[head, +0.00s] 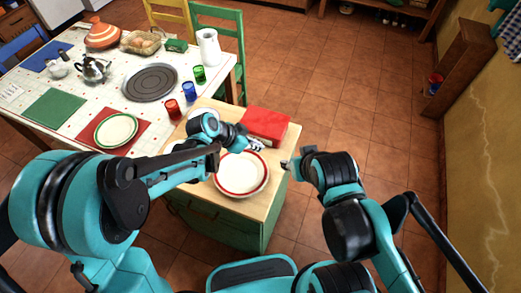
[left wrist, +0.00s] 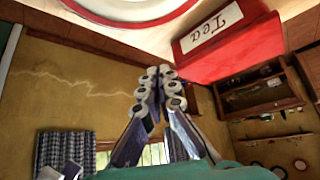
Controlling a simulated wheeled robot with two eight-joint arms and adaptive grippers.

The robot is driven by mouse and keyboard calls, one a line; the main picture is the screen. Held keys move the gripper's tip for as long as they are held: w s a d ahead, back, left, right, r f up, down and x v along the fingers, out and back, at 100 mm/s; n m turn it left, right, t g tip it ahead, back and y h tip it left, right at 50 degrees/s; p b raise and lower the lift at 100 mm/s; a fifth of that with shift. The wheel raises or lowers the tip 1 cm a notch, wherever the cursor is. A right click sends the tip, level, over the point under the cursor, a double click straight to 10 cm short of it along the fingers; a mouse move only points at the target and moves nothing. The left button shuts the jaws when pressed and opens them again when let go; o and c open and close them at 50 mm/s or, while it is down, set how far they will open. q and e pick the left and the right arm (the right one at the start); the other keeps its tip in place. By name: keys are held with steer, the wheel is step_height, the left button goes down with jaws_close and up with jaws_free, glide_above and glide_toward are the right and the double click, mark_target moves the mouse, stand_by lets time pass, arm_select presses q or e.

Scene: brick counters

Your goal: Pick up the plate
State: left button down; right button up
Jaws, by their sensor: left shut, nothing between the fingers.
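A white plate with a red rim (head: 241,178) lies flat on the wooden top of the green cabinet. Its rim also shows at the top of the left wrist view (left wrist: 130,10). My left gripper (head: 256,145) is beside the plate's far edge, close to the red box, with its fingers shut and empty; they show together in the left wrist view (left wrist: 160,85). I cannot tell whether it touches the plate. My right gripper (head: 288,164) is right of the plate, past the cabinet edge; its fingers are too small to read. Another plate, green-rimmed (head: 116,130), lies on the table.
A red box marked "Tea" (left wrist: 225,42) stands behind the plate; it also shows in the head view (head: 265,124). The cabinet top (head: 272,180) has little bare room. Floor at right is clear.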

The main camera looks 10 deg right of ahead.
mark_target(261, 161)
arm_select(q)
steer(key=b+x, duration=0.3)
steer(key=x, duration=0.7)
steer(key=shift+b, duration=0.3)
steer(key=shift+f, duration=0.25)
steer(key=a, duration=0.1)
steer(key=s+a+b, duration=0.1)
steer(key=a, duration=0.1)
steer(key=shift+r, duration=0.2)
steer(key=shift+s+a, duration=0.1)
steer(key=shift+a, duration=0.05)
arm_select(e)
step_height(261, 161, down, 5)
steer(key=shift+r, duration=0.2)
arm_select(q)
steer(key=shift+a, duration=0.15)
steer(key=shift+s+a, duration=0.1)
steer(key=shift+a, duration=0.25)
steer(key=a, duration=0.1)
steer(key=s+a, duration=0.1)
steer(key=a, duration=0.2)
steer(key=shift+s+a+b, duration=0.25)
steer(key=shift+a+b, duration=0.1)
steer(key=shift+d, duration=0.35)
steer(key=shift+a, duration=0.1)
arm_select(e)
steer(key=shift+s+a+f, duration=0.25)
steer(key=shift+a+f, duration=0.05)
steer(key=shift+a, duration=0.4)
